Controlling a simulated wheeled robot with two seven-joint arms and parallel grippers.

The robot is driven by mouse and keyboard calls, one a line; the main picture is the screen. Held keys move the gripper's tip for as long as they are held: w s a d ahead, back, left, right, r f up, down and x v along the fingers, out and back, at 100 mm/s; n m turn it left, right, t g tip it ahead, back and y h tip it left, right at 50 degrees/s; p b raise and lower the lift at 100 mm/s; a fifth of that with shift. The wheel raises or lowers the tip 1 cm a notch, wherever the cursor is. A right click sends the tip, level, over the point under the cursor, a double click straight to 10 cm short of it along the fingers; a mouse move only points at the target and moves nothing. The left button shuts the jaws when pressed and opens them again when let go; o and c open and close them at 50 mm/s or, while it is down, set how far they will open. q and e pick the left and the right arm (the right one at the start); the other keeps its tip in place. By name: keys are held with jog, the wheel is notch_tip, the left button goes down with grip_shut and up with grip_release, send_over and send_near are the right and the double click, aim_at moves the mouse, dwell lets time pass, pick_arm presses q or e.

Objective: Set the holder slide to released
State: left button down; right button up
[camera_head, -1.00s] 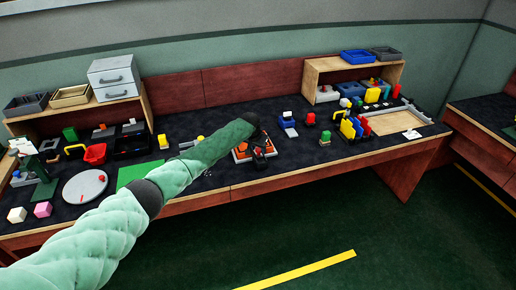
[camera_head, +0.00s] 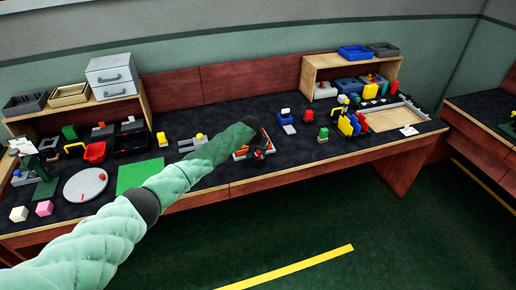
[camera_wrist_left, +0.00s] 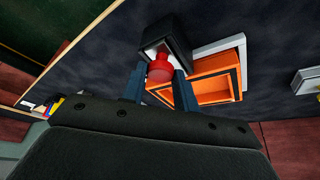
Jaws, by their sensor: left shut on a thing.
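An orange fixture with a dark-edged opening (camera_wrist_left: 215,66) sits on a pale plate (camera_wrist_left: 222,45) in the left wrist view. A dark block (camera_wrist_left: 178,36) stands beside it, with a red knob (camera_wrist_left: 160,69) at its near end. My left gripper (camera_wrist_left: 159,80) has its two fingers on either side of the red knob and is shut on it. In the head view my left gripper (camera_head: 258,150) is at the fixture (camera_head: 240,155) near the table's front edge, and my arm covers much of it. I cannot read the slide's setting. My right gripper is not in view.
A green mat (camera_head: 140,176) and a grey turntable (camera_head: 85,185) lie to the left. Dark tabletop is bare just right of the fixture.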

pick_arm(q)
jog(key=shift+s+d+f, duration=0.1)
jog(key=shift+s+f, duration=0.05)
jog(key=c, duration=1.2)
grip_release()
jog(key=shift+c, duration=0.2)
jog(key=shift+o, duration=0.8)
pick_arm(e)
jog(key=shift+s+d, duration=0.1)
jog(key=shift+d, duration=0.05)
pick_arm(q)
jog(key=shift+r, duration=0.2)
jog(key=shift+s+r+b, duration=0.15)
jog(key=shift+r+b, duration=0.15)
jog(key=shift+r, duration=0.05)
jog(key=b+v, duration=0.2)
jog(key=v, duration=0.5)
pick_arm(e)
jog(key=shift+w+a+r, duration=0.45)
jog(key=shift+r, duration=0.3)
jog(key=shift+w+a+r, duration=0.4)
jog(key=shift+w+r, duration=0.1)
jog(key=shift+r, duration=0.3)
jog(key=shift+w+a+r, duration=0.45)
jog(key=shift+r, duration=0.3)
